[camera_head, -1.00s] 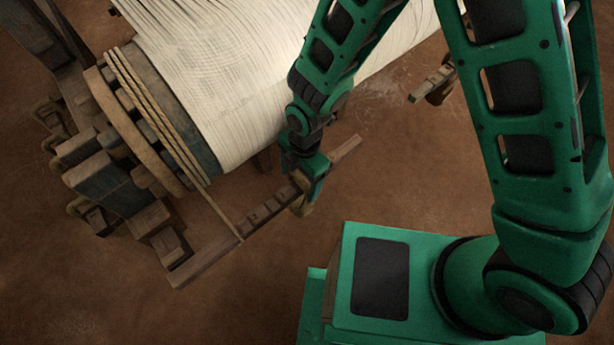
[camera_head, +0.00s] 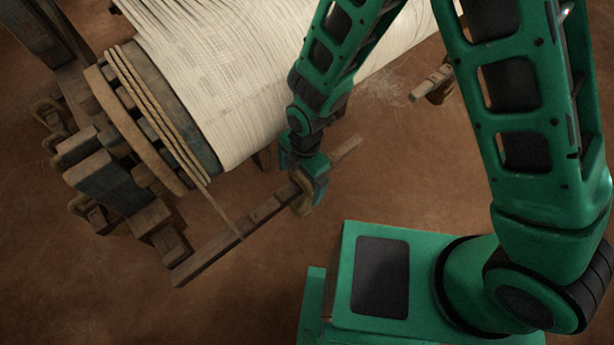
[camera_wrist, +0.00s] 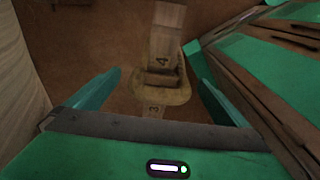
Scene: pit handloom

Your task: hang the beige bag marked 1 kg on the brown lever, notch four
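The brown lever (camera_head: 258,216) slants from lower left to upper right beside the loom's roller in the head view. In the wrist view the lever (camera_wrist: 168,18) runs away from me, with the marks 4 and 3 on it. The beige bag (camera_head: 303,206) is at the lever, just below my gripper (camera_head: 312,178). In the wrist view a beige loop of the bag (camera_wrist: 172,97) encircles the lever between marks 4 and 3. My gripper's fingers (camera_wrist: 158,82) stand apart on either side of it, with gaps showing. The bag's body and its 1 kg mark are hidden.
The roller with white warp (camera_head: 230,80) lies close to the left of my gripper. A rope (camera_head: 222,212) runs from the roller down to the lever. Wooden blocks of the frame (camera_head: 105,185) stand at left. Brown floor below the lever is clear.

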